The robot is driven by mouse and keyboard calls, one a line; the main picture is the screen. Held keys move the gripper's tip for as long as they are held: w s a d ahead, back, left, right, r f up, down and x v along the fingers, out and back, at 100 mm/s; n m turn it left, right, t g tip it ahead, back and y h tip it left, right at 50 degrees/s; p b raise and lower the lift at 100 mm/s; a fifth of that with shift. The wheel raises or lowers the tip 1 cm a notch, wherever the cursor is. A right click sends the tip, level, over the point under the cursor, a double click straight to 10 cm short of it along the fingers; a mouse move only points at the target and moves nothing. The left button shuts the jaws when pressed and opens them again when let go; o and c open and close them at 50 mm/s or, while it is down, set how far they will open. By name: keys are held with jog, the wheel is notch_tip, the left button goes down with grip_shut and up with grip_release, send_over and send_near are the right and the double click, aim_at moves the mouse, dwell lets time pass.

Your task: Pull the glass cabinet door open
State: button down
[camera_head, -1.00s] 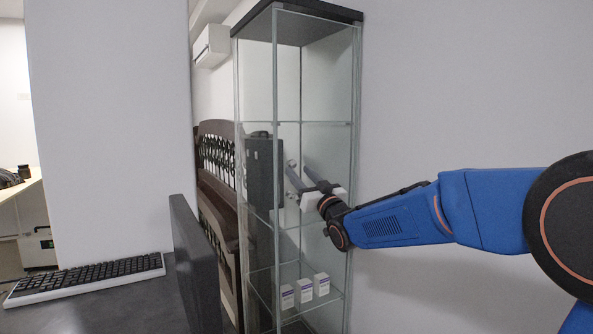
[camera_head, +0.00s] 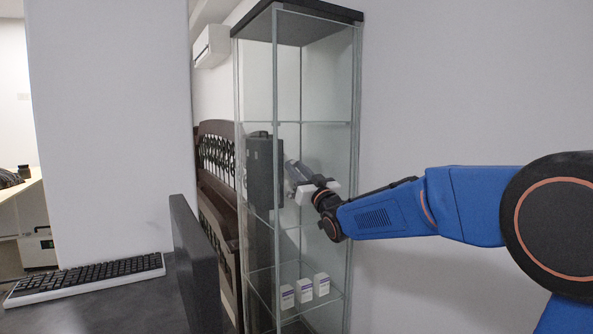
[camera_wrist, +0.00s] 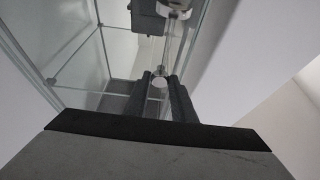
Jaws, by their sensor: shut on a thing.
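The tall glass cabinet (camera_head: 318,85) has a dark top and clear panes, and stands against the wall in the head view. Its glass door (camera_head: 258,75) shows no visible gap along its edges. My gripper (camera_head: 291,172) reaches in from the right at mid height of the cabinet. In the wrist view its two dark fingers (camera_wrist: 161,82) are close together around a small round door handle (camera_wrist: 160,81). The fingers are shut on this handle, which they mostly hide in the head view.
Several small white boxes (camera_head: 304,291) stand on a low glass shelf. A dark box-like object (camera_head: 262,170) shows behind the glass. A dark panel (camera_head: 195,262) and a desk with a keyboard (camera_head: 85,278) are at the left. A carved wooden bench (camera_head: 216,150) stands behind.

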jog(key=s+d+n+g+y, duration=0.3)
jog(key=d+g, duration=0.3)
jog(key=d, duration=0.3)
jog(key=s+d+n+g+y, duration=0.4)
jog(key=s+d+g+y, duration=0.1)
jog(key=d, duration=0.3)
jog(key=shift+s+d+n+g+y, duration=0.3)
jog(key=shift+s+d+g+y, duration=0.05)
jog(key=shift+g+y, duration=0.05)
jog(key=c, duration=1.5)
grip_release()
jog(key=shift+d, duration=0.1)
jog(key=shift+v, duration=3.65)
